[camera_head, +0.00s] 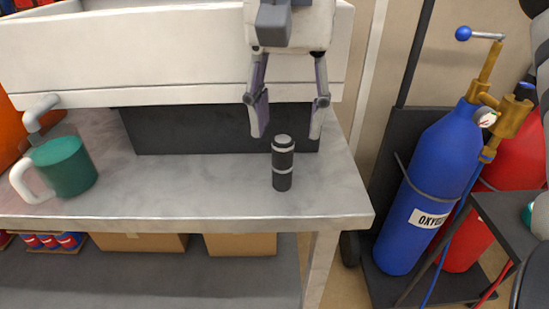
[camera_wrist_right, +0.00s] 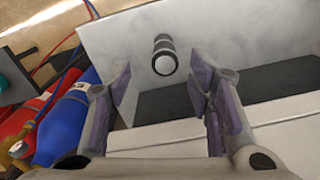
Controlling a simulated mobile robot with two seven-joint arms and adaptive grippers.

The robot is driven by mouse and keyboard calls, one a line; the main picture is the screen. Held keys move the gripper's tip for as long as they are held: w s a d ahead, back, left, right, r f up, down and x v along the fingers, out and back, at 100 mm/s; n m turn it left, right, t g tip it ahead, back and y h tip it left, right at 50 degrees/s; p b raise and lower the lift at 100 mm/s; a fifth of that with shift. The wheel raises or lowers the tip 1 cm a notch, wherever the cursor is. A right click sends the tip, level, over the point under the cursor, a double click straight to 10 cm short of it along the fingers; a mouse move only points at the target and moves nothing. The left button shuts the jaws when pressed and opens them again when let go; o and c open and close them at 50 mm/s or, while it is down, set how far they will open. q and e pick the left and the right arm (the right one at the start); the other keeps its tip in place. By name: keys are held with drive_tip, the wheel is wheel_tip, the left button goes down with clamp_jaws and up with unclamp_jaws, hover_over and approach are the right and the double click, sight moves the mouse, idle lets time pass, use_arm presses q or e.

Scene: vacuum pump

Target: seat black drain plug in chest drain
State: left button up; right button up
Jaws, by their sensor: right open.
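The black drain plug (camera_head: 283,170) is a small dark cylinder with silver-grey bands and a light cap. It stands upright on the grey bench, near its right end. My right gripper (camera_head: 288,125) is open and empty, fingers pointing down, just behind and above the plug. In the right wrist view the plug (camera_wrist_right: 163,50) shows beyond and between the open fingertips (camera_wrist_right: 160,80), apart from both. The white chest (camera_head: 150,55) stands along the back, with a bent grey drain pipe (camera_head: 38,112) at its lower left. The pipe's opening cannot be made out. My left gripper is not in view.
A green mug (camera_head: 65,165) with a white handle stands at the bench's left, near the pipe. A dark block (camera_head: 170,132) lies under the chest. The middle of the bench (camera_head: 180,190) is clear. A blue oxygen cylinder (camera_head: 425,190) and a red one (camera_head: 515,150) stand right of the bench.

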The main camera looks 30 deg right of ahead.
sight(283, 139)
drive_tip(key=f, duration=0.2)
drive_tip(key=f+b, duration=0.1)
drive_tip(key=f, duration=0.3)
drive_tip(key=shift+w+a+f, duration=0.1)
drive_tip(key=shift+w+f, duration=0.15)
drive_tip(key=shift+f, duration=0.1)
drive_tip(key=shift+r, duration=0.1)
drive_tip(key=shift+c, duration=0.9)
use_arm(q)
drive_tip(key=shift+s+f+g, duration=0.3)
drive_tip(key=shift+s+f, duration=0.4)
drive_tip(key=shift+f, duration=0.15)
use_arm(e)
clamp_jaws()
